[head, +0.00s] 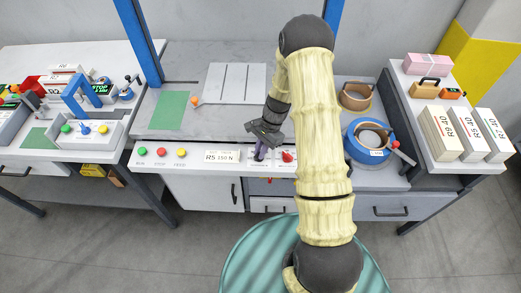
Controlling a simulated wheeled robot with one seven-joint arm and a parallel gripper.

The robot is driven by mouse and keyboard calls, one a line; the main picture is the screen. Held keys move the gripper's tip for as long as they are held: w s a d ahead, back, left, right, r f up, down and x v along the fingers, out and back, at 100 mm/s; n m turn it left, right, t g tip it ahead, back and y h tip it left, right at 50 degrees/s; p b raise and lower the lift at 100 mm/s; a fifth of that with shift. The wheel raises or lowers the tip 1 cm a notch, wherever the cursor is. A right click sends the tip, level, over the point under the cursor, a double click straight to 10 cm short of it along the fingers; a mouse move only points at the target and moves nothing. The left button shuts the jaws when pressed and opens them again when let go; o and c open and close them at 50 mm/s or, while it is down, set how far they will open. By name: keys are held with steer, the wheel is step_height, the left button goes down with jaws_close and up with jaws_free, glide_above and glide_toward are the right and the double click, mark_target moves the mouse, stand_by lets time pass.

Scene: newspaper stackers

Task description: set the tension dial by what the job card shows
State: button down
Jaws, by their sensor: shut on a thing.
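The job card (221,157) is a white plate on the front panel of the middle bench and reads "R5 250 N". My gripper (262,140) is over the panel just right of the card, pointing down. It is shut on a small dark purplish knob (259,153), which seems to be the tension dial. The gripper hides the top of the knob, and its scale and pointer cannot be read from here. A red knob (288,156) sits to the right on the same panel, close to my arm.
Green, red and yellow buttons (160,151) are on the panel's left. A green sheet (171,110) and a grey plate (236,83) lie on the bench. Labelled stacks (441,135) stand at far right.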

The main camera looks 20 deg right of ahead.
steer(key=shift+w+r, duration=0.1)
steer(key=shift+w, duration=0.05)
steer(key=c, duration=1.5)
jaws_free()
steer(key=shift+o, duration=0.2)
steer(key=b+v, duration=0.1)
steer(key=v, duration=1.6)
steer(key=shift+d+b, duration=0.15)
steer(key=shift+b, duration=0.25)
steer(key=shift+r, duration=0.15)
steer(key=s+a+r+n+t+h, duration=0.2)
steer(key=s+n, duration=0.4)
steer(key=s, duration=0.3)
steer(key=s+a+r+n+t+h, duration=0.2)
steer(key=s+n, duration=0.4)
steer(key=s, duration=0.3)
steer(key=a+r, duration=0.1)
steer(key=a, duration=0.1)
steer(key=shift+a+n+t, duration=0.3)
steer(key=shift+a, duration=0.05)
steer(key=shift+r, duration=0.1)
